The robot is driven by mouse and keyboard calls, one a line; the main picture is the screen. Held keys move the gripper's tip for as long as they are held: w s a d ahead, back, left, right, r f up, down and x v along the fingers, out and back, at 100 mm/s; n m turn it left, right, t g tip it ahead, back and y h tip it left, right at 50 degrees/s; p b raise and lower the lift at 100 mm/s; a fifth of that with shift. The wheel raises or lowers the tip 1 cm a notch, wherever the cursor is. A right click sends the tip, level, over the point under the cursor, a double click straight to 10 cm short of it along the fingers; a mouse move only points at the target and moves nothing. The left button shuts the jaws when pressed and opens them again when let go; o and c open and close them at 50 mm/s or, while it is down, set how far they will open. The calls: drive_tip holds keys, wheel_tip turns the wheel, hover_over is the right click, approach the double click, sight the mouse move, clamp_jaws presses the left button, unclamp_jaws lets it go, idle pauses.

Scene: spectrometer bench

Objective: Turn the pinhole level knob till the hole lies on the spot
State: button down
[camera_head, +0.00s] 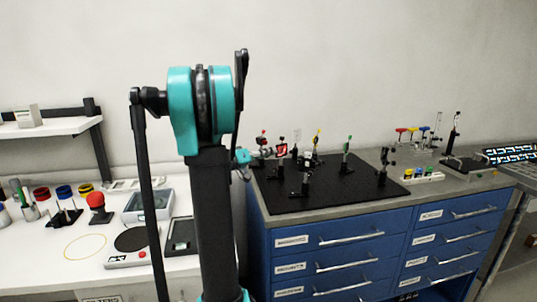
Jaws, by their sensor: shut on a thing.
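The black optics breadboard (335,197) lies on the blue drawer cabinet and carries several small mounts. My gripper (271,153) is small and partly hidden behind my own arm, at the left rear of the breadboard. It is shut at a small mount with a red part (281,150), which looks like the pinhole mount. The knob between the fingers is too small to make out. The hole and the light spot cannot be made out in this view.
A black mount (386,160) stands at the right. The breadboard's front is mostly clear. A white bench (85,272) with lab items lies left.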

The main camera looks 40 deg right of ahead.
drive_tip(key=shift+m, duration=18)
